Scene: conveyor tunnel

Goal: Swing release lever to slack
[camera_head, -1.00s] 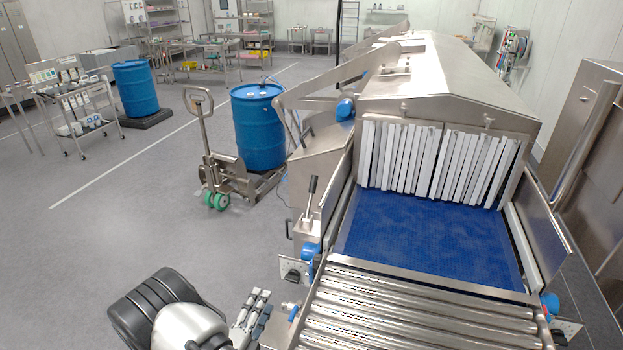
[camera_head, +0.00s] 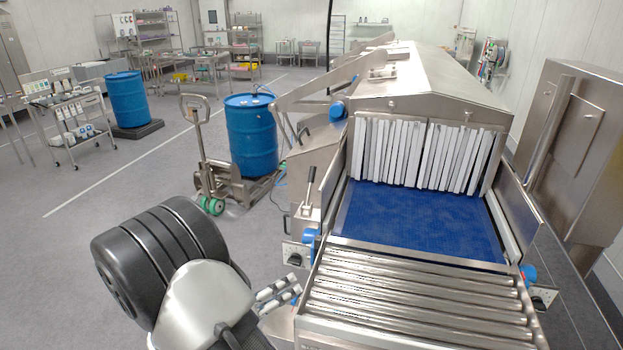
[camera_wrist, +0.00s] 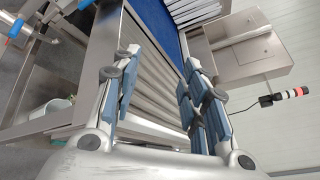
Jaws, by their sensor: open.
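A lever with a black grip (camera_head: 310,178) stands nearly upright on a steel bracket at the left side of the conveyor, beside the blue belt, in the head view. I take it as the release lever. My gripper (camera_head: 280,292) is below and slightly left of it, beside the near roller section and apart from the lever. In the wrist view my gripper (camera_wrist: 162,85) is open and empty, its two grey-blue padded fingers spread over the view of the rollers. I cannot make out the lever in the wrist view.
The roller section (camera_head: 415,295) and blue belt (camera_head: 420,220) lead to a tunnel with a white strip curtain (camera_head: 420,152). A control box with a black knob (camera_head: 294,258) sits below the lever. A pallet truck (camera_head: 203,165) with a blue drum (camera_head: 251,135) stands left.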

